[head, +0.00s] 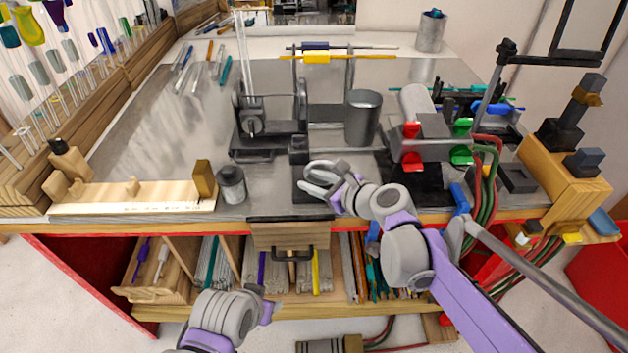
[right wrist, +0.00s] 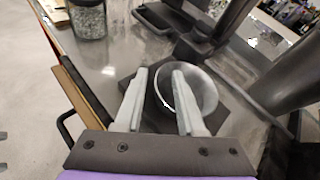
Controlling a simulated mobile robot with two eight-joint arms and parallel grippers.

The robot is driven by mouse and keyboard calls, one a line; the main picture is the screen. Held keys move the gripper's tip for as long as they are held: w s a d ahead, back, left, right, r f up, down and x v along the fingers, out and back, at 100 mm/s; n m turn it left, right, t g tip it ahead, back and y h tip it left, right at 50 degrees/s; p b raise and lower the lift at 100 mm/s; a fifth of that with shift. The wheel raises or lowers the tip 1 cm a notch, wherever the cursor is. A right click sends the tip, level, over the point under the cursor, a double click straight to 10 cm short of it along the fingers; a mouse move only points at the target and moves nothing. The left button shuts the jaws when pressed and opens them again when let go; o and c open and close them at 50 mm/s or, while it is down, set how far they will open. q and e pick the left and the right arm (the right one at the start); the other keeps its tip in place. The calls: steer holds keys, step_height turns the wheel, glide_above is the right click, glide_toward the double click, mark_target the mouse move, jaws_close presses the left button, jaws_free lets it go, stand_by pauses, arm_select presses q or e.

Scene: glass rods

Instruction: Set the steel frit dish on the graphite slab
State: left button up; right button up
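The steel frit dish (right wrist: 205,92) is a round, shiny grey bowl just ahead of my right gripper (right wrist: 159,72). The gripper's two pale fingers are apart; one overlaps the dish's inside and the other lies outside its left edge. A dark flat slab (right wrist: 130,78), which looks like the graphite slab, lies under the dish; I cannot tell whether they touch. In the head view my right gripper (head: 318,180) is over the dark slab (head: 304,192) near the bench's front edge, partly hiding the dish. My left arm is low at the front; its fingertips are not clear.
A glass jar (head: 231,185) stands left of the slab. A grey cylinder (head: 363,118) and a dark stand (head: 270,120) are behind it. A burner with red and green parts (head: 425,140) is at right.

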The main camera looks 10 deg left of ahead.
steer(key=shift+r, duration=0.25)
steer(key=v, duration=1.2)
steer(key=s+d+f+n+g+h, duration=0.2)
steer(key=s+d+f+n+h, duration=0.9)
steer(key=s+d+f+n, duration=0.7)
steer(key=d+n, duration=0.3)
steer(key=n, duration=0.1)
steer(key=shift+d+n, duration=0.2)
steer(key=shift+n, duration=0.1)
